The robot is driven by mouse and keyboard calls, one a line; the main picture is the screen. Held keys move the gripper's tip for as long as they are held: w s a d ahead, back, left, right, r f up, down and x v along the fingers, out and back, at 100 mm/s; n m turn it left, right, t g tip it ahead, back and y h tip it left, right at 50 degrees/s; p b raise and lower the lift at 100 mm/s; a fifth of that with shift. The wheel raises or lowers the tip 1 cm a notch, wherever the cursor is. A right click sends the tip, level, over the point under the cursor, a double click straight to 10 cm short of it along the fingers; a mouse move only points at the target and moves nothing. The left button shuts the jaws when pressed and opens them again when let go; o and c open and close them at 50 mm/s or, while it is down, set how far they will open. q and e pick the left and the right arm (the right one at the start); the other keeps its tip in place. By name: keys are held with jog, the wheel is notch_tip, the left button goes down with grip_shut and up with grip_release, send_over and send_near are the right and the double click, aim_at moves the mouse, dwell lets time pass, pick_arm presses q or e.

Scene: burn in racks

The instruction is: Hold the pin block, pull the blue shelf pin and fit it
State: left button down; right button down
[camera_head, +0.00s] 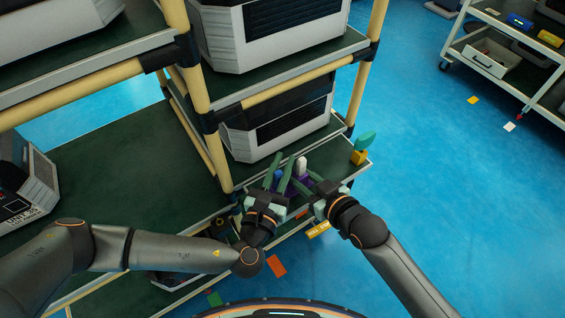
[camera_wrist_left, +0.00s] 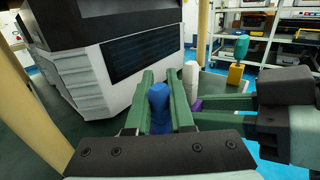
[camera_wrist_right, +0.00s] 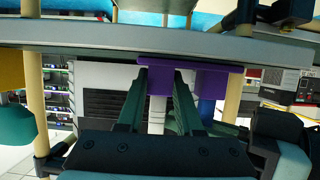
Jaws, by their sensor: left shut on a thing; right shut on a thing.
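My left gripper (camera_head: 277,177) is shut on the blue shelf pin (camera_wrist_left: 160,100), which stands upright between its fingers. The purple pin block (camera_wrist_right: 215,68) is held by my right gripper (camera_wrist_right: 158,80), whose fingers close on its side near the white pin. The white pin (camera_head: 301,165) stands upright on the block, beside the blue pin. In the right wrist view the blue pin (camera_wrist_right: 207,111) lines up with one purple socket and appears to be in it. The lower part of the pin is partly hidden by fingers in the left wrist view.
A yellow block with a teal piece on top (camera_head: 362,144) stands at the shelf's right corner. A large grey unit with a black grille (camera_head: 290,118) stands close behind the grippers. Tan rack posts (camera_head: 212,150) rise on the left.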

pick_arm(q)
jog(key=shift+r, duration=0.7)
dwell(1.5)
jog(key=shift+r, duration=0.1)
jog(key=shift+r, duration=1.7)
pick_arm(e)
jog(key=shift+c, duration=2.4)
grip_release()
jog(key=v, duration=1.2)
jog(key=shift+d, duration=0.1)
